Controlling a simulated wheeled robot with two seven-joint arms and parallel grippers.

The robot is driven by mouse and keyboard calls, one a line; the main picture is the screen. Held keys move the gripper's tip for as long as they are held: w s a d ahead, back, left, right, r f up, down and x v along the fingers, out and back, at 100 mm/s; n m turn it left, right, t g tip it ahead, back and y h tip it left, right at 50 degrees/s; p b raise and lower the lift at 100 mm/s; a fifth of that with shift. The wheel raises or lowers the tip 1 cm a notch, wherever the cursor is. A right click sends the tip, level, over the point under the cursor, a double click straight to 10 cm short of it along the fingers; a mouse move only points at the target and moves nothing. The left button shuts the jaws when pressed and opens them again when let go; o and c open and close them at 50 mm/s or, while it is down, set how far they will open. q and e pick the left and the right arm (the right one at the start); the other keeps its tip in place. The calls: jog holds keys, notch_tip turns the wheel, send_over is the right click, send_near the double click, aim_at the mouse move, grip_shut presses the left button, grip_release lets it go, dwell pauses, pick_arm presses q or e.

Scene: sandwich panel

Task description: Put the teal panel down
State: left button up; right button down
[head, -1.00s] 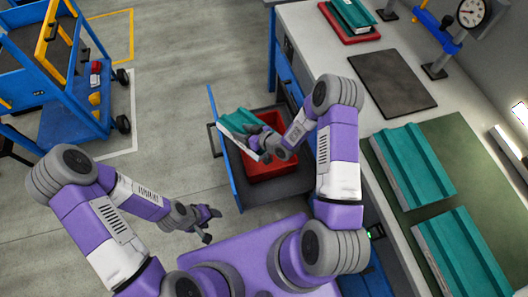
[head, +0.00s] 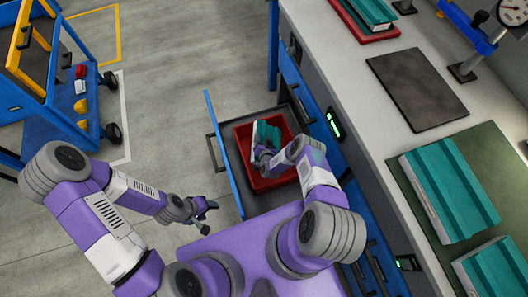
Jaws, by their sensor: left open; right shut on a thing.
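A teal panel (head: 266,133) with a pale edge is in my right gripper (head: 264,150). The gripper is shut on its near end. The panel is tilted and is over or inside the red bin (head: 285,179) in the open drawer (head: 253,203). I cannot tell whether it touches the bin's floor. My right arm hides part of the bin. My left gripper (head: 206,215) is open and empty above the floor, left of the drawer.
On the bench, two more teal panels (head: 450,187) (head: 496,270) lie on a green mat (head: 486,160). A dark mat (head: 416,88) is bare. A red tray (head: 386,34) holds another teal panel (head: 368,12). A blue cart (head: 62,130) stands left; floor between is clear.

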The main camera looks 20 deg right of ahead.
notch_tip(320, 180, down, 5)
jog(key=b, duration=0.2)
jog(key=shift+s+f+b, duration=0.15)
jog(key=shift+b, duration=0.15)
notch_tip(320, 180, down, 4)
jog(key=shift+r+b, duration=0.15)
jog(key=shift+b, duration=1)
jog(key=shift+c, duration=2.3)
grip_release()
jog(key=shift+a, duration=0.1)
